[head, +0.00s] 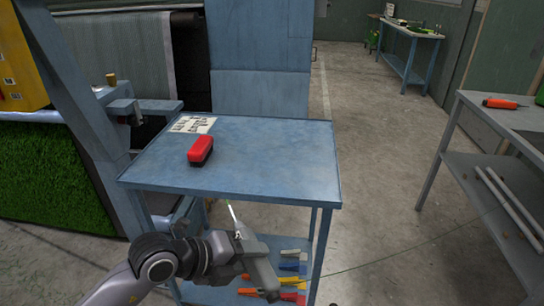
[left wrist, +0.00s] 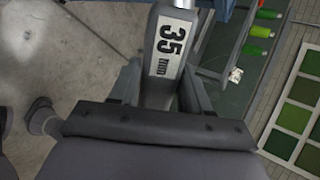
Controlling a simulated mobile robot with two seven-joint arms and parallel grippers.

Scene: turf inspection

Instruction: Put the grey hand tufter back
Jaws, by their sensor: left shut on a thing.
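My left gripper (head: 243,252) is shut on the grey hand tufter (head: 264,278), in front of the blue cart. In the head view its thin pale tip points up, near the cart's front edge. In the left wrist view the tufter (left wrist: 168,50) stands between the fingers of the left gripper (left wrist: 160,92), with a white "35 mm" label. Several coloured hand tufters (head: 292,267), among them yellow, blue and orange ones, lie on the cart's lower shelf, partly hidden by my gripper. My right gripper is not in view.
The blue cart's top (head: 262,165) holds a red block-like tool (head: 201,150) and a printed sheet (head: 193,124). A bench (head: 475,113) at right bears an orange-handled tool (head: 503,104). A turf machine stands at left. The floor (head: 385,180) between cart and bench is clear.

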